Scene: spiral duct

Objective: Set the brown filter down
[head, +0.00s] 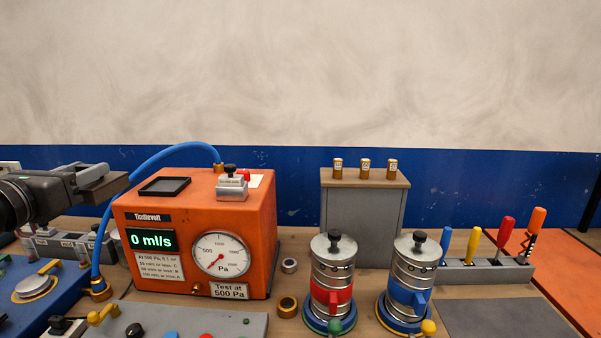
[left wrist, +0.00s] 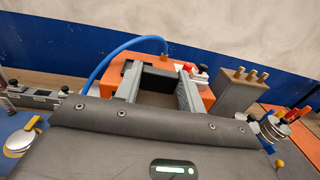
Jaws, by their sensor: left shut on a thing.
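My left gripper (head: 112,184) is in the air at the left of the head view, just left of the orange tester (head: 258,215) and about level with its top. In the left wrist view its two grey fingers (left wrist: 160,97) stand well apart, pointing toward the tester. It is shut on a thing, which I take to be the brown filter. A shallow black tray (head: 165,187) lies on the tester's top, right of the gripper. My right gripper is not in view.
A blue hose (head: 150,160) arches from the tester's top to the left. A grey weight-like block (head: 232,188) sits on the tester. Two metal canisters (head: 333,265) (head: 411,270) stand to the right, before a grey cabinet (head: 362,215). A rack (head: 470,270) holds several coloured tools.

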